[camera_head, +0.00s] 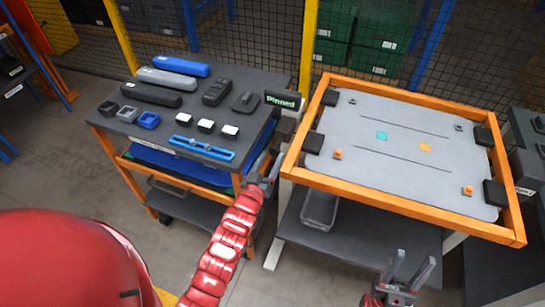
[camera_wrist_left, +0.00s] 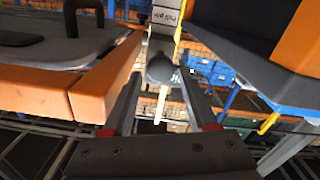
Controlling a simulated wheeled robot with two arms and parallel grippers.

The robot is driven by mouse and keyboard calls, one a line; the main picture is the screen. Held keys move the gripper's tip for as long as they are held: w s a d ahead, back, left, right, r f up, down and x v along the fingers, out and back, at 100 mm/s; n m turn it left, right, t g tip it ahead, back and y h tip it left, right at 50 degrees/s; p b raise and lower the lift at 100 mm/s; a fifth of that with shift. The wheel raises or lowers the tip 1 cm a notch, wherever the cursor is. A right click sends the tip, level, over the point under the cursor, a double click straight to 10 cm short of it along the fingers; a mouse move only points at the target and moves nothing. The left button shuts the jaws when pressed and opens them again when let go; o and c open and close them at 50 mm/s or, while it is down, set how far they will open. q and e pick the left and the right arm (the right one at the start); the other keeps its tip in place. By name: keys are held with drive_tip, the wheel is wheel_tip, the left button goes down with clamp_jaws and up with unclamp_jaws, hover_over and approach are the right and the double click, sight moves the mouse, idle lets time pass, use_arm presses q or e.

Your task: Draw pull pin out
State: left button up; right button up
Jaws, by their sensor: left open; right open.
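A label reading "Pull pin" (camera_wrist_left: 166,17) shows upside down at the top of the left wrist view. A dark grey rounded knob (camera_wrist_left: 160,68) sits just below it, with a pale rod-like piece under it. My left gripper (camera_head: 273,172) is open, in the gap between the tool cart and the orange-framed table. In the left wrist view its fingers stand on either side of the knob; I cannot tell if they touch it. The pin is not clear in the head view. My right gripper (camera_head: 405,272) is open and empty in front of the table.
The orange-framed table (camera_head: 400,207) carries a grey plate (camera_head: 395,170) with small orange pegs. A black "Pinned" sign (camera_head: 283,101) stands at its left corner. The tool cart (camera_head: 150,150) holds blocks and a blue rail. Mesh fencing stands behind.

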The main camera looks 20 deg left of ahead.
sight(279, 143)
use_arm(q)
drive_tip(key=shift+w, duration=1.1)
clamp_jaws()
idle(0.7)
